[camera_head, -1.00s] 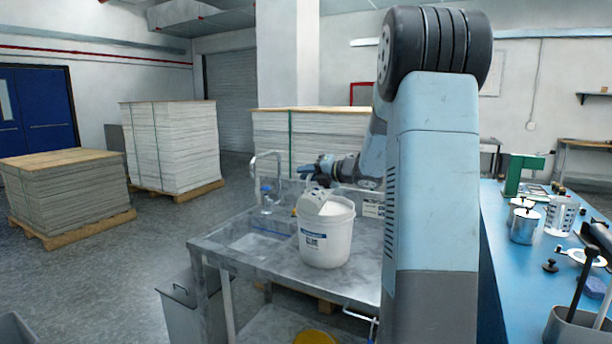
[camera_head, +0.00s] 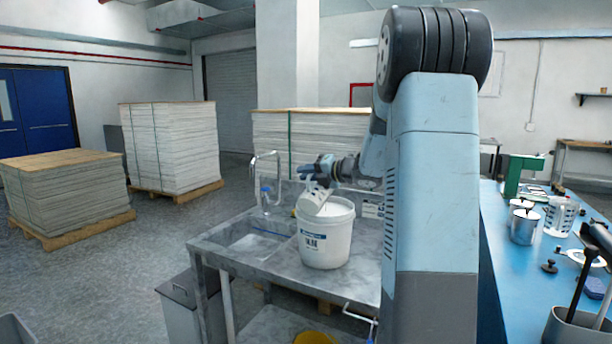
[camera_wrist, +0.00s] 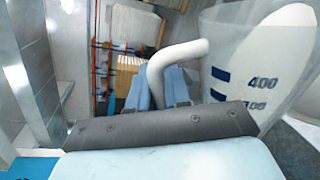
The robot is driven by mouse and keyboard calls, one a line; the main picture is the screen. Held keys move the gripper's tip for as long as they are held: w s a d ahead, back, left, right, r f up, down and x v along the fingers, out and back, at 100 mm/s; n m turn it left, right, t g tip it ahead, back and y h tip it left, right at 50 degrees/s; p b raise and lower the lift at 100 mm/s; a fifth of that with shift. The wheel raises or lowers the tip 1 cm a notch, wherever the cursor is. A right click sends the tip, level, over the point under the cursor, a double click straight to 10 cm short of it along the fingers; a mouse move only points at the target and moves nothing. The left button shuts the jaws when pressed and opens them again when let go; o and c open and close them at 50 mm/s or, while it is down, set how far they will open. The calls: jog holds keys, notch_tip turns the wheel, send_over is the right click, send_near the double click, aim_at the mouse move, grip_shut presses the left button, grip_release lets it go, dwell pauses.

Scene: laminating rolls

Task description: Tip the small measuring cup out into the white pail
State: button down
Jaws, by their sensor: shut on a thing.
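The white pail (camera_head: 327,240) with a printed label stands upright on the grey metal sink bench, open at the top. The small measuring cup (camera_head: 312,198) is tilted over the left part of the pail's rim. My gripper (camera_head: 322,172) is above the pail and shut on the cup's handle. In the wrist view, the blue fingers of my gripper (camera_wrist: 160,92) close around the white handle. The translucent cup (camera_wrist: 236,75) with blue graduation marks fills the right side there. I cannot tell how much the cup holds.
The metal bench (camera_head: 262,262) has a sink basin and a tap (camera_head: 266,175) left of the pail. A blue table (camera_head: 520,275) at the right holds a metal pot (camera_head: 524,226), a clear jug (camera_head: 560,216) and tools. Paper stacks stand behind.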

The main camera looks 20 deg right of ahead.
jog(key=shift+w+d+r+m+g, duration=0.3)
jog(key=shift+w+d+r+m, duration=0.25)
jog(key=shift+r+m, duration=0.15)
jog(key=shift+d+r, duration=0.1)
dwell(1.0)
jog(key=shift+w+d+r+m+y, duration=0.45)
jog(key=shift+d+r+m, duration=0.1)
jog(key=shift+d+m, duration=0.15)
jog(key=shift+w, duration=0.1)
dwell(1.1)
jog(key=shift+w+d+r+m+g, duration=0.4)
jog(key=shift+w+d+r+m, duration=0.1)
jog(key=shift+d+m, duration=0.2)
jog(key=shift+w+d, duration=0.1)
dwell(0.9)
jog(key=shift+w+d+r+m+y, duration=0.25)
jog(key=shift+w+d+r+m, duration=0.1)
jog(key=shift+w+d+m, duration=0.35)
jog(key=shift+s, duration=0.15)
dwell(1.8)
